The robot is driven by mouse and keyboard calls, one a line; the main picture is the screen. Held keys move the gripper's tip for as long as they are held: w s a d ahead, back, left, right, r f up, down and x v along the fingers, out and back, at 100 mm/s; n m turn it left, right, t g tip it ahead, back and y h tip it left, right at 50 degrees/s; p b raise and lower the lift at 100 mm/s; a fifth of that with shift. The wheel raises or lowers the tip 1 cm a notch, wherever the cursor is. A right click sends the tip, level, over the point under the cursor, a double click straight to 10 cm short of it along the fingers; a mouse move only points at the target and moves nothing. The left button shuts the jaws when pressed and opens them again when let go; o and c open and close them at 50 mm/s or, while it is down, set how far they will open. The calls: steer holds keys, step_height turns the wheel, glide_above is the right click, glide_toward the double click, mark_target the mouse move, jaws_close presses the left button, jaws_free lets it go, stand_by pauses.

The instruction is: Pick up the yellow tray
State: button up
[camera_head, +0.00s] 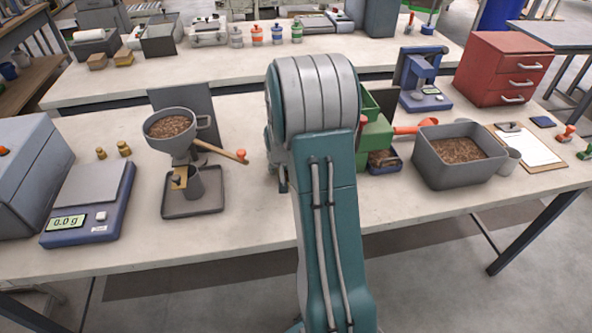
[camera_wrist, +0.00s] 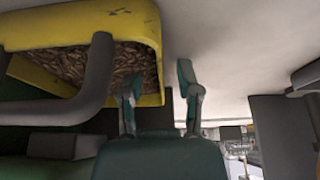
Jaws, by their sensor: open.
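The yellow tray (camera_wrist: 145,24) fills the upper left of the wrist view. It holds brown pellets, and a dark grey curved bar (camera_wrist: 92,85) crosses in front of it. My gripper (camera_wrist: 156,82) is open, one finger on each side of the tray's right edge in the picture. I cannot tell whether either finger touches it. No yellow tray shows in the head view, where my arm blocks the middle of the bench and hides most of the gripper.
A green machine (camera_head: 375,135) with a small blue tray (camera_head: 377,170) stands right of my arm. Further right is a grey pellet bin (camera_head: 430,173). To the left are a funnel (camera_head: 170,148) on a stand and a blue scale (camera_head: 118,218). The front bench strip is clear.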

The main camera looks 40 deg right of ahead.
steer(key=shift+a, duration=0.15)
jaws_close()
steer(key=shift+r, duration=0.15)
